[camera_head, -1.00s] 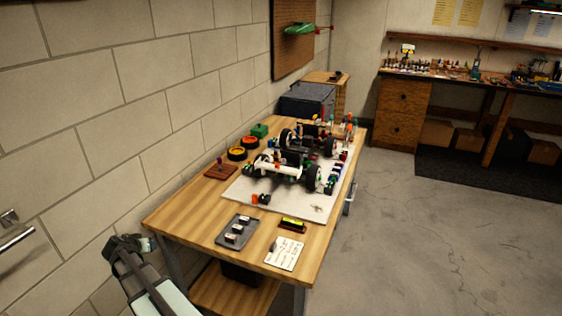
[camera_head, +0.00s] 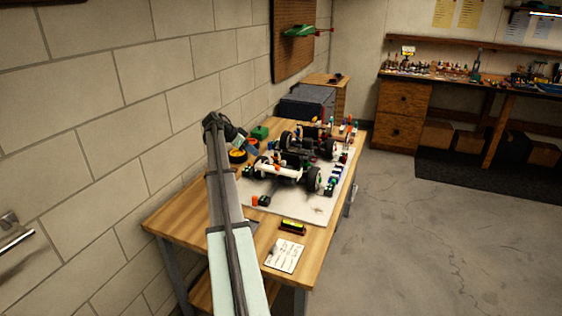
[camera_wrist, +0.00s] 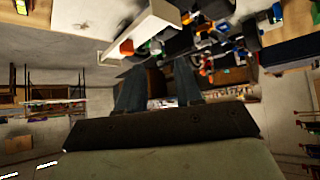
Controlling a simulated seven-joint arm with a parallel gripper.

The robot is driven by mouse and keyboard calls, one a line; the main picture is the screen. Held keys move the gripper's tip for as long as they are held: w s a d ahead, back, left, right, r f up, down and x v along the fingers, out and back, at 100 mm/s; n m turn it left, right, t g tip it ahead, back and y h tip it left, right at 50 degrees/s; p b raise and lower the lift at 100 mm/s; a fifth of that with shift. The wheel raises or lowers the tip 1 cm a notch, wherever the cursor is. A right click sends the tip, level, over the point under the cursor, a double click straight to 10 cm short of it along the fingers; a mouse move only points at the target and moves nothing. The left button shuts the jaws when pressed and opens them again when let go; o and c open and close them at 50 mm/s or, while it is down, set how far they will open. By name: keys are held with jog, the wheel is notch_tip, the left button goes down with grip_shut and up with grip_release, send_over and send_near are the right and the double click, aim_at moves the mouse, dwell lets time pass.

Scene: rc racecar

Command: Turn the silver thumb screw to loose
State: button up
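The RC car (camera_head: 291,168), with black tyres and a white front bar, stands on a white mat (camera_head: 290,208) on the wooden workbench (camera_head: 176,217). It also shows at the top of the wrist view (camera_wrist: 205,38). I cannot make out the silver thumb screw in either view. My gripper (camera_head: 232,128) is raised left of the car, near the wall, apart from the car. In the wrist view its two fingers (camera_wrist: 158,85) stand apart with nothing between them. My arm hides part of the bench's left side.
Orange and yellow rings (camera_head: 238,157) and a green block (camera_head: 260,132) lie left of the car. A black and yellow item (camera_head: 292,226) and a white card (camera_head: 284,255) lie at the near edge. The block wall (camera_head: 150,100) runs close along the left.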

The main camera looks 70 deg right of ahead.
aim_at(283, 162)
jog(key=shift+m+g, duration=0.3)
jog(key=shift+m, duration=0.2)
jog(key=x, duration=0.5)
jog(key=s+r+x, duration=0.1)
jog(key=x, duration=0.4)
jog(key=s+d+r+x, duration=0.1)
jog(key=x, duration=0.4)
jog(key=shift+d+r, duration=0.1)
jog(key=shift+r, duration=0.1)
jog(key=shift+c, duration=0.4)
grip_shut()
